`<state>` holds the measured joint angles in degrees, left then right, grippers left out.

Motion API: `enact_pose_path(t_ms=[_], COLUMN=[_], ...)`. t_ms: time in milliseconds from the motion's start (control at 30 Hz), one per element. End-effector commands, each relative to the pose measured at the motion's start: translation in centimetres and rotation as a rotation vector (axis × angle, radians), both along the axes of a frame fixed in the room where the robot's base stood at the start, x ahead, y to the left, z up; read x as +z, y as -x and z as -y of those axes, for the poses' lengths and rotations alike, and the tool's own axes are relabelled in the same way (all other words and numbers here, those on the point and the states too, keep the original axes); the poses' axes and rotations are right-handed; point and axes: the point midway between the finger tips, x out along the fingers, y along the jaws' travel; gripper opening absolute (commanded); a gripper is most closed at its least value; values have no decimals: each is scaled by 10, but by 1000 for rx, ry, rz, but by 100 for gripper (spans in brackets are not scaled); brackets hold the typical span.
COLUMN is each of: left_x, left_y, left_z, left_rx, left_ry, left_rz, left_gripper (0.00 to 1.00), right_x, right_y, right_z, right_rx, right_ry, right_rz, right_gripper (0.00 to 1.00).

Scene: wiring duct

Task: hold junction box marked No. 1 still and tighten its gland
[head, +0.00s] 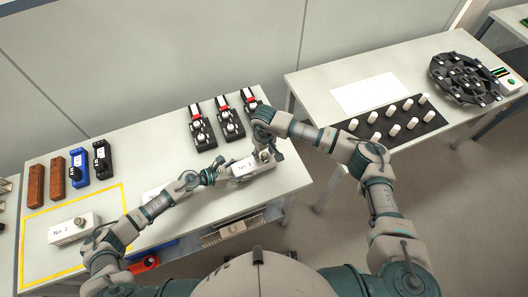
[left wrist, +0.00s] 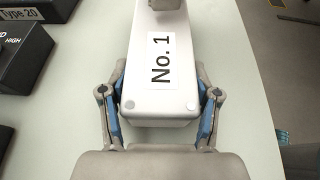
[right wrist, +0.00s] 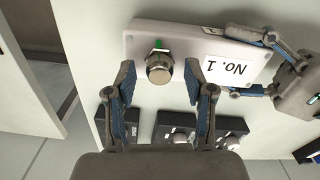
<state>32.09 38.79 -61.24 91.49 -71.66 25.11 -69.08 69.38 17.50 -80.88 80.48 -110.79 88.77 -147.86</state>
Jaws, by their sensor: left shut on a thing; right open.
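The white junction box marked No. 1 (head: 243,168) lies on the table near its right end. Its label also shows in the left wrist view (left wrist: 163,60). My left gripper (head: 226,172) is shut on one end of the box, a finger along each side. The metal gland (right wrist: 159,68) stands at the other end of the box, with a green mark beside it. My right gripper (right wrist: 161,75) is open, its fingertips on either side of the gland with a gap at each side. In the head view my right gripper partly hides the gland.
Another white box (head: 66,232) with a gland stands in a yellow-outlined area at left. Several black devices with red parts (head: 229,118) stand behind the held box. Brown and blue blocks (head: 78,167) are at the back left. A second table (head: 310,83) stands at right.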

Motion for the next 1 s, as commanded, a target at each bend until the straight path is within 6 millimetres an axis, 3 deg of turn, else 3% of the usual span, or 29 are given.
enact_pose_path(t_ms=[100,300,333,667,1000], left_x=[-2,-2,-2,-2,-2], left_y=[1,1,1,1,1], left_z=[0,0,0,0,0], left_rx=[-1,-1,-1,-1,-1], left_ry=[-3,-3,-3,-3,-3], left_rz=[-3,-3,-3,-3,-4], left_gripper=[17,17,17,17,17], right_x=[0,0,0,0,1], right_y=[0,0,0,0,-1], right_z=[0,0,0,0,0], right_rx=[0,-1,-1,-29,-234], right_ry=[0,0,0,0,-1], right_rz=[0,0,0,1,2], right_gripper=[54,4,0,0,0])
